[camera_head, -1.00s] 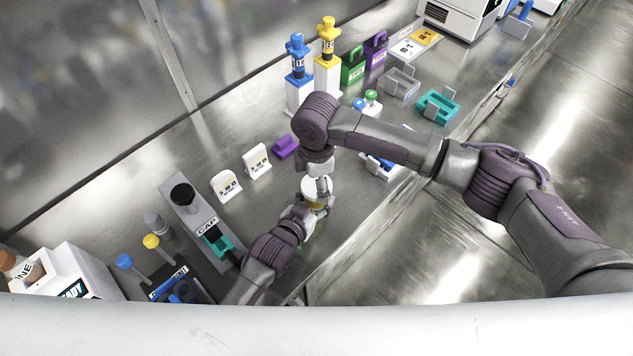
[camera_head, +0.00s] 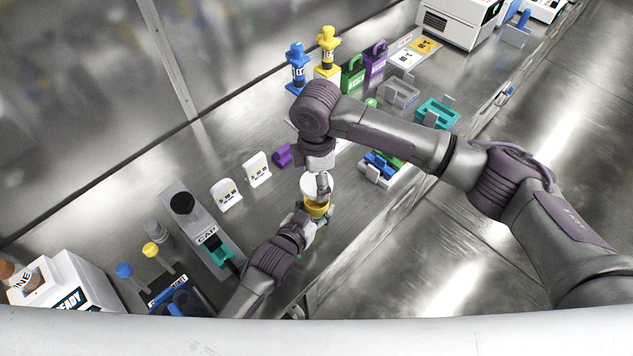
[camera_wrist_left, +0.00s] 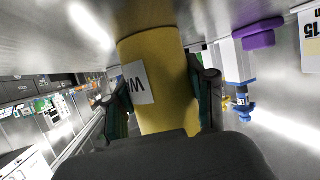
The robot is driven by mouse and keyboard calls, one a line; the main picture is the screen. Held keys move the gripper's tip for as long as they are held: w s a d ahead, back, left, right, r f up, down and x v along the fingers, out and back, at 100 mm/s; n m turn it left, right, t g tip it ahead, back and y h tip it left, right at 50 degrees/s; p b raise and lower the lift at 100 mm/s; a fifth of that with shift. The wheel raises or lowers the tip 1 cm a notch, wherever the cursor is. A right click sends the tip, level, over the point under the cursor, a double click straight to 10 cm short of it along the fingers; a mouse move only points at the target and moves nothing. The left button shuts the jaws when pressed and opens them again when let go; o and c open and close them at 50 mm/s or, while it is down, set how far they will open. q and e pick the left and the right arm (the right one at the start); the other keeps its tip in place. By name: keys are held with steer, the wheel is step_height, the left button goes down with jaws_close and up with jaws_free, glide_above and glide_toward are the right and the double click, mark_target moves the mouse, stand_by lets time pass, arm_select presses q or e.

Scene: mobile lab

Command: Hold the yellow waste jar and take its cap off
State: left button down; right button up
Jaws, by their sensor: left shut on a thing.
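The yellow waste jar (camera_head: 318,211) is near the bench's front edge, with a white round cap (camera_head: 308,187) at its top. My left gripper (camera_head: 308,222) is shut around the jar's body. In the left wrist view the yellow jar (camera_wrist_left: 168,100) fills the space between the two dark green fingers, and part of its label shows upside down. My right gripper (camera_head: 322,188) points down at the cap from above. Its fingers partly hide the cap, and I cannot tell whether they grip it or whether it sits apart from the jar.
A grey stand marked CAP (camera_head: 183,204) is to the left. A white tray (camera_head: 377,176) with blue and green items is to the right. The bench edge is close in front.

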arm_select(q)
steer(key=shift+c, duration=1.5)
jaws_free()
